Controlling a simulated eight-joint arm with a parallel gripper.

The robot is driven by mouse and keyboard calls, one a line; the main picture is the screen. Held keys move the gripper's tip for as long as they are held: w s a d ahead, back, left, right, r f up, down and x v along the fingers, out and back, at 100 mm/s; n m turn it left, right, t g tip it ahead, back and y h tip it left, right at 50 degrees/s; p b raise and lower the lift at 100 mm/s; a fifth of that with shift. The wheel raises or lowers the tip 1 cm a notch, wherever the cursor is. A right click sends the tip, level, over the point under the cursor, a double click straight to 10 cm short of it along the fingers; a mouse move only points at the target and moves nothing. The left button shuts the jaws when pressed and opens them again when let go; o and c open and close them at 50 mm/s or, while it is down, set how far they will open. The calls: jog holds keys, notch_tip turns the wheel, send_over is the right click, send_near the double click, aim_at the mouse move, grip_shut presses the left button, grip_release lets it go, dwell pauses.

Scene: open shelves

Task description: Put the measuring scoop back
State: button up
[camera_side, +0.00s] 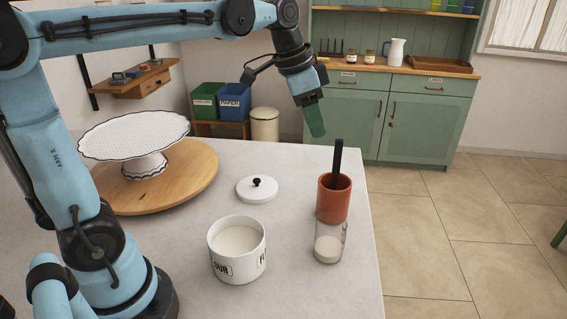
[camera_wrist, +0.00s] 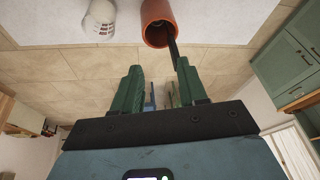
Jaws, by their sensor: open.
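A dark upright handle (camera_side: 338,160), likely the measuring scoop's, sticks up from a terracotta cup (camera_side: 333,205); its lower end is hidden inside. In the wrist view the cup (camera_wrist: 156,28) is at the top, with the dark handle (camera_wrist: 174,56) coming out of it towards the right finger. My gripper (camera_side: 315,120) is above and behind the cup in the side view, apart from it. Its green fingers (camera_wrist: 159,72) are open with nothing held between them. A white canister (camera_side: 238,262) with white contents stands open at the front.
A clear measuring glass (camera_side: 329,246) with white powder stands in front of the cup. A white lid (camera_side: 257,189) with a black knob lies behind the canister. A white cake stand (camera_side: 134,135) sits on a round wooden board (camera_side: 195,190) at left. The table's right edge is close to the cup.

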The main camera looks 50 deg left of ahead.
jog(key=s+f+n+t+y, duration=0.1)
jog(key=s+f+n+t, duration=0.2)
jog(key=s+f+n, duration=0.3)
jog(key=s+f, duration=0.3)
jog(key=s, duration=0.2)
jog(key=shift+s+d+f, duration=0.35)
